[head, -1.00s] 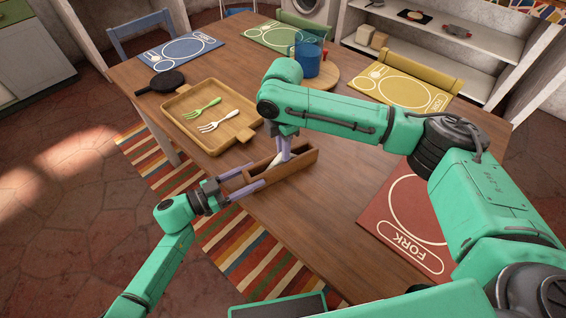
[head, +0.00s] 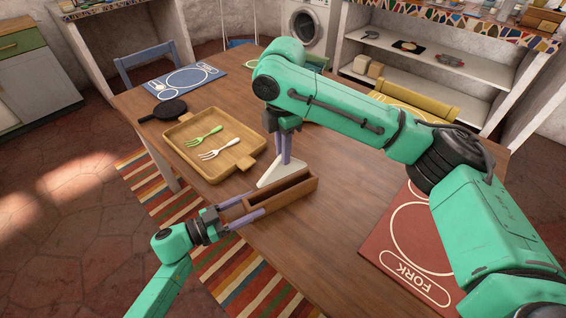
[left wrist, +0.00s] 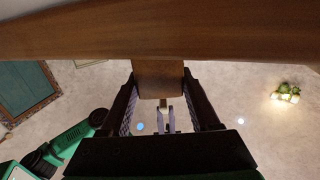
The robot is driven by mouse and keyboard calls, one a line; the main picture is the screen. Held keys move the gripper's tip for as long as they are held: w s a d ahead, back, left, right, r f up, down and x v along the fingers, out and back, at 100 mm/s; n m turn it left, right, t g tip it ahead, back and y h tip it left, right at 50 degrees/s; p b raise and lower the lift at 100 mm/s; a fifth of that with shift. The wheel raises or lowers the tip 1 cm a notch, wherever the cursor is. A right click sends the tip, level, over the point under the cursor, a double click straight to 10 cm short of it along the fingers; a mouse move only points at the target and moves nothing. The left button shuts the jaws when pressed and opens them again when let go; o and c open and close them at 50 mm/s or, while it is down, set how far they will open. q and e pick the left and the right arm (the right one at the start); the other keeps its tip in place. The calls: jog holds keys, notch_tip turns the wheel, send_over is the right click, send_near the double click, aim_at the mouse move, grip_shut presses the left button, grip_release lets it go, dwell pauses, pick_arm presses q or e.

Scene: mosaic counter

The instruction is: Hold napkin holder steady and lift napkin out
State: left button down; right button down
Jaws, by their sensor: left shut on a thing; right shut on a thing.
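The napkin holder (head: 292,192) is a long, narrow wooden box on the table, with its open inside partly showing. My left gripper (head: 252,205) is shut on its near-left end from the left. In the left wrist view, a wooden piece (left wrist: 158,78), likely the holder's end, sits between my left fingers. The napkin (head: 281,174) is a white, flat, pointed piece above the holder's far side. My right gripper (head: 284,162) points down and is shut on its top. The napkin appears clear of the holder; its lower edge is near the holder's rim.
A wooden tray (head: 178,124) with a green fork (head: 205,134) and a white fork (head: 221,149) lies left of the napkin. A black pan (head: 170,108) is behind it. A red placemat (head: 385,265) lies at right, partly behind my right arm. The table between is clear.

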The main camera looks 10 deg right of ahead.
pick_arm(q)
jog(key=shift+c, duration=0.2)
grip_release()
jog(key=v, duration=1.2)
